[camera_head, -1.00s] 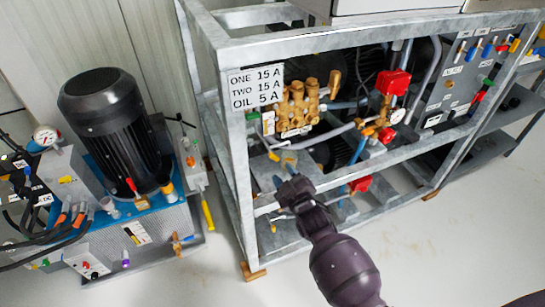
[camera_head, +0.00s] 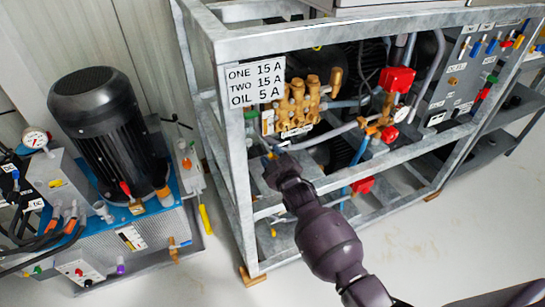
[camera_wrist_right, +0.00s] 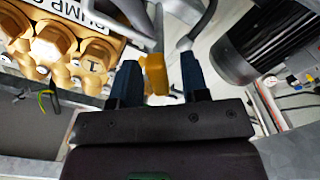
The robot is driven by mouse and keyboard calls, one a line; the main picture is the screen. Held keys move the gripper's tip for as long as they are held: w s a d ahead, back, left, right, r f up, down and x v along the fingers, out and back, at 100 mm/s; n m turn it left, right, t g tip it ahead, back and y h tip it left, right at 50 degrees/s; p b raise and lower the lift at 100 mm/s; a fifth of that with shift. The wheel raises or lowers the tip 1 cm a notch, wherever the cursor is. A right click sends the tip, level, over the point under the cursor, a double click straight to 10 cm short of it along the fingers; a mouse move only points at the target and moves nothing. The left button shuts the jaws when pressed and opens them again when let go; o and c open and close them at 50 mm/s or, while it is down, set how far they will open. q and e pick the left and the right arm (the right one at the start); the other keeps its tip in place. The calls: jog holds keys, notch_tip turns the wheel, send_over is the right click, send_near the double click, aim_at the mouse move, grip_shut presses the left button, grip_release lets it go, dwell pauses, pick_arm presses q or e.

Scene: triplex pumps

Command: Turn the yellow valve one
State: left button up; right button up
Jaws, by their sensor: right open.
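A yellow valve handle (camera_wrist_right: 155,74) shows in the right wrist view, between the two dark fingers of my right gripper (camera_wrist_right: 159,66). The fingers are open, with a gap on each side of the handle. In the head view my right gripper (camera_head: 272,163) reaches into the metal frame, below the brass pump. There the wrist and hand largely hide the valve. Whether other yellow handles lie behind the hand cannot be told. My left gripper is not in view.
The brass pump (camera_head: 298,104) sits just above the hand, and its block (camera_wrist_right: 62,45) is close at left in the wrist view. A galvanized frame (camera_head: 238,170) surrounds the work area. A black motor (camera_head: 105,125) stands to the left. Pipes run close by.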

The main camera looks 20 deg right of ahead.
grip_shut()
